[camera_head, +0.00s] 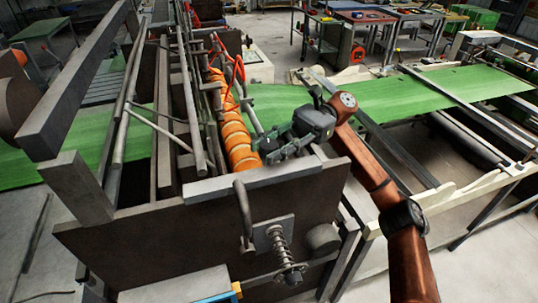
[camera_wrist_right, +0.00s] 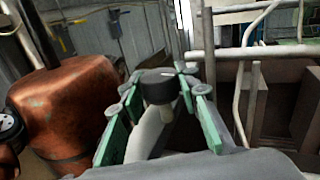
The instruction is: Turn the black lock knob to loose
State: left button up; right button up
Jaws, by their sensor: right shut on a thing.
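The black lock knob (camera_wrist_right: 157,88) is a short dark cylinder with a pale mark on its top, seen in the right wrist view. My right gripper (camera_wrist_right: 160,80) has its green fingers on either side of the knob and is shut on it. In the head view my right gripper (camera_head: 268,152) reaches in from the right, over the near end of the machine beside the orange roll. I cannot make out the knob there. My left gripper is not in view.
The dark machine end plate (camera_head: 150,245) stands below my right gripper, with a spring mechanism (camera_head: 283,245) and a bent grey handle (camera_head: 243,205) on it. The orange roll (camera_head: 237,140) and green sheet (camera_head: 440,95) lie close behind. Grey bars (camera_head: 80,80) rise at left.

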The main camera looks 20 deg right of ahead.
jog(key=shift+w+r+n+g+h+b, duration=0.1)
jog(key=shift+n+g+h+b, duration=0.7)
jog(key=shift+g, duration=0.4)
jog(key=o, duration=1.2)
jog(key=shift+c, duration=0.2)
jog(key=v, duration=0.7)
jog(key=shift+w+d, duration=0.2)
jog(key=shift+d, duration=0.05)
